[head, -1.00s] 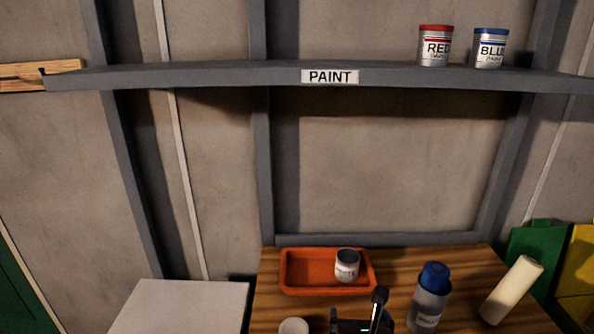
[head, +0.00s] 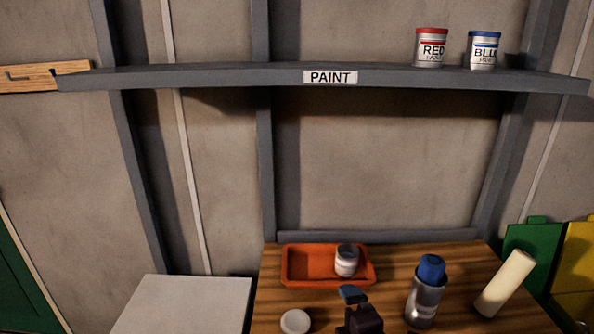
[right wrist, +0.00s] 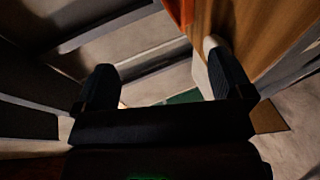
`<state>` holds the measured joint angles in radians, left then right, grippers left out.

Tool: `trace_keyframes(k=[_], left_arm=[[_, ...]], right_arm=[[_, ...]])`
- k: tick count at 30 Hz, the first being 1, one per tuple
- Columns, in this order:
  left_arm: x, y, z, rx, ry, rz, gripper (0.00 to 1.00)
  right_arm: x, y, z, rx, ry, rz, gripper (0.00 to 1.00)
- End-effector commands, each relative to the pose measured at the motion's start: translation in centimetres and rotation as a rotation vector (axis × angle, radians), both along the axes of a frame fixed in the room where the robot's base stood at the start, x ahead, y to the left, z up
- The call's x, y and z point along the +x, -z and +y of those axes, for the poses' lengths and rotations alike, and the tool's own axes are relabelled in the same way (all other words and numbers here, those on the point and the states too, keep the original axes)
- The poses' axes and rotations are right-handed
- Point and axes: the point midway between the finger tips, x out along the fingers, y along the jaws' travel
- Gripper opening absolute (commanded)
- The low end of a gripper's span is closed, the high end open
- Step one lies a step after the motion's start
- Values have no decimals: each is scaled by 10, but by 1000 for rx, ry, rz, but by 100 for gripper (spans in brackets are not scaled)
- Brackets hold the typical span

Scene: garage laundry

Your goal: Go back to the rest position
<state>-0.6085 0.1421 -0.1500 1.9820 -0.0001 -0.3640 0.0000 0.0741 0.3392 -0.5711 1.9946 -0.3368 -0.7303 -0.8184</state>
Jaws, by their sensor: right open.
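My right gripper (head: 358,308) is at the bottom of the head view, over the front part of the wooden table (head: 385,265). In the right wrist view its two dark fingers (right wrist: 165,90) are spread wide with nothing between them. Part of the table's wood (right wrist: 250,30) shows beyond the right finger. My left gripper is not in view.
An orange tray (head: 300,266) holds a small white can (head: 347,261). A white round lid or jar (head: 295,321), a blue-capped bottle (head: 427,290) and a cream roll (head: 505,283) are nearby. Red (head: 431,48) and blue (head: 483,50) paint cans stand on the shelf (head: 220,76).

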Motion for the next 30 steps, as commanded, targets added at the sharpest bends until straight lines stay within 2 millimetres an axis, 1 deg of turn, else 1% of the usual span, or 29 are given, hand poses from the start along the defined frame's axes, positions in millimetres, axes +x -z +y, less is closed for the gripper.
trace_keyframes(k=[1,5,7,10,13,16,18,21,24,25,27,30], left_arm=[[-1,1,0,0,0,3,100],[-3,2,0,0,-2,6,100],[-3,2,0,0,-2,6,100],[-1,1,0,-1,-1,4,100],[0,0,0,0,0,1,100],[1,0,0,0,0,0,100],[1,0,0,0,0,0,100],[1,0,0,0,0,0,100],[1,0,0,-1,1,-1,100],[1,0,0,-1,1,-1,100],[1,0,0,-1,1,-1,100],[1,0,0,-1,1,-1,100]], right_arm=[[-3,5,-4,119,27,29,98],[-12,17,-20,463,114,111,98],[-19,26,-33,655,175,157,98],[-38,47,-60,940,288,223,98],[-63,71,-91,1159,410,265,98],[-94,98,-122,1264,527,284,98],[-118,117,-141,1281,606,296,98],[-152,140,-162,1282,705,315,98],[-178,155,-172,1275,767,334,98],[-183,158,-172,1274,778,341,98],[-193,164,-173,1270,795,353,98],[-199,167,-174,1266,806,361,98]])
